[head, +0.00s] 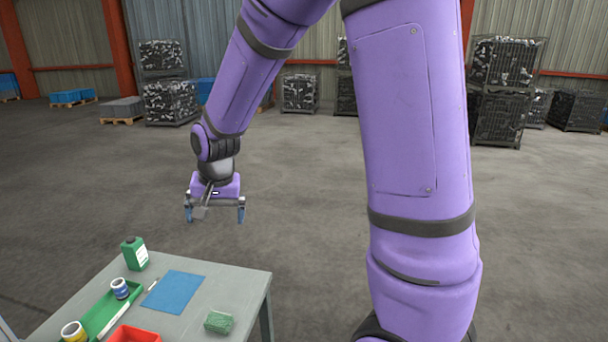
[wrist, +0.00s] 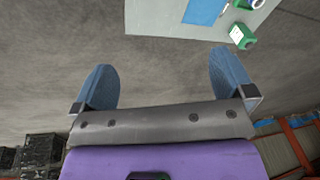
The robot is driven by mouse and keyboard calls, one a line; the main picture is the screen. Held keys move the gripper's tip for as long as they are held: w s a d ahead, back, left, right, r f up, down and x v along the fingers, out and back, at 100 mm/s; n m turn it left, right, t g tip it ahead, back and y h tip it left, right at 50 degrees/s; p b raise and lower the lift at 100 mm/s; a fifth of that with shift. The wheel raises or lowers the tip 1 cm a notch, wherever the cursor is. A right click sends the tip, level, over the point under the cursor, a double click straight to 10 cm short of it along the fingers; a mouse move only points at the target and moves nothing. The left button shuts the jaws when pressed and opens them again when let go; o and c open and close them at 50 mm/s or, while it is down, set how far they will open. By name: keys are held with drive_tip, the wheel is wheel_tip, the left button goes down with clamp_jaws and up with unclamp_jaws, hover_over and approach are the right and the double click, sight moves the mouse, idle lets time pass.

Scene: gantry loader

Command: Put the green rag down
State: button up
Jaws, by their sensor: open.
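The green rag (head: 219,322) lies as a small folded block on the grey table, near its right front corner in the head view. It does not show in the wrist view. My gripper (head: 215,214) is open and empty, raised in the air beyond the far edge of the table, apart from the rag. In the wrist view its two blue fingertips (wrist: 164,82) are spread wide with only floor between them.
The table (head: 235,284) also holds a blue mat (head: 173,292), a green bottle (head: 134,253), a green tray (head: 112,309) with tape rolls, and a red bin (head: 134,334). Stacked crates stand far back along the wall. The floor around the table is clear.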

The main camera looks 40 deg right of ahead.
drive_tip(key=s+d+r+n+t, duration=0.1)
drive_tip(key=s+d+r+n, duration=0.1)
drive_tip(key=s+r, duration=0.6)
drive_tip(key=s+d+r+n+t, duration=0.1)
drive_tip(key=s+r+n, duration=0.3)
drive_tip(key=s, duration=1.2)
wheel_tip(320, 180, up, 4)
drive_tip(key=shift+d+r+t, duration=0.1)
drive_tip(key=shift+d+t, duration=0.3)
drive_tip(key=shift+d, duration=0.05)
